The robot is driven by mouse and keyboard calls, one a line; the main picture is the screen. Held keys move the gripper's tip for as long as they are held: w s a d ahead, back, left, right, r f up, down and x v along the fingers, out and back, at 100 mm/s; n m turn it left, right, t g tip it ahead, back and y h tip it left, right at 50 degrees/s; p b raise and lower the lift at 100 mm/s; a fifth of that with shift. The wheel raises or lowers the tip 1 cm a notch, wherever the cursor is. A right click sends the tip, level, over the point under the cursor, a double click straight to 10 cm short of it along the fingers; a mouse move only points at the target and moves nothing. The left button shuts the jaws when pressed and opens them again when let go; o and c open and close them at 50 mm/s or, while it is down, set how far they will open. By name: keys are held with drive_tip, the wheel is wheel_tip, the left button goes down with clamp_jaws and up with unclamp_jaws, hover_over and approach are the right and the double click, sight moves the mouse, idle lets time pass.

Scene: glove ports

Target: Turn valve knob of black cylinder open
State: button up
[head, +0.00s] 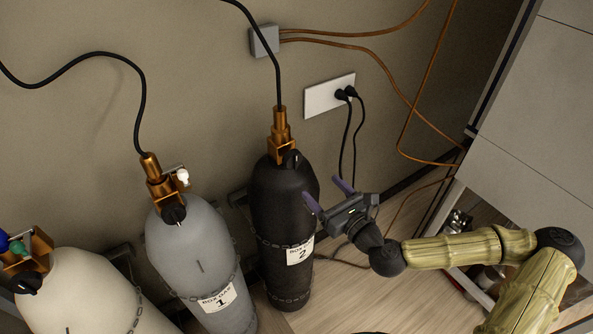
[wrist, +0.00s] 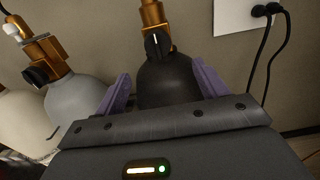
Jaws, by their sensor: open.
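The black cylinder (head: 283,215) stands against the wall with a chain around it and a label reading 2. A brass valve (head: 281,130) sits on its top, with a black knob (head: 291,158) at the valve's front. In the wrist view the black knob (wrist: 157,45) is above and beyond the finger tips, and the cylinder's dark shoulder (wrist: 168,80) shows between the fingers. My gripper (head: 326,195) is open, with its two purple fingers pointing toward the cylinder's upper right side. It is empty, lower than the knob and apart from it.
A grey cylinder (head: 195,250) labelled 1 and a cream cylinder (head: 85,290) stand to the left. A black hose rises from the black cylinder's valve. A wall socket (head: 329,95) with black plugs and cables is behind my gripper. A cabinet (head: 535,130) is at right.

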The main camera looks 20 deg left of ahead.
sight(297, 163)
drive_tip(key=x, duration=1.2)
drive_tip(key=shift+s+a, duration=0.1)
drive_tip(key=shift+s, duration=0.15)
drive_tip(key=c, duration=1)
